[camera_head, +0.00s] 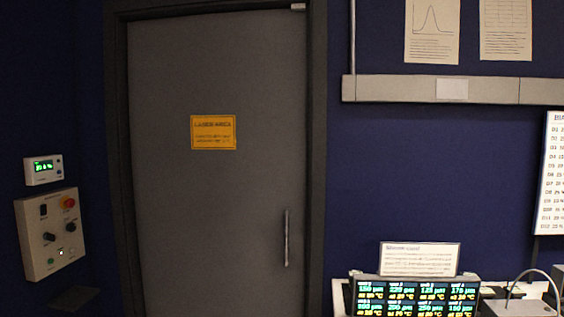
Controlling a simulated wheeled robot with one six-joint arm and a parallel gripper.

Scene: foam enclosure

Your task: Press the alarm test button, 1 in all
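A pale control panel (50,233) hangs on the blue wall at the far left. The labels are too small to read, so I cannot tell which control is the alarm test button. My gripper is not in view.
A small white display unit (43,169) with green digits is above the panel. A grey door (215,200) with a yellow sign (213,132) is shut. At lower right are a multi-readout screen (415,295) and a white device with a looped cable (520,305).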

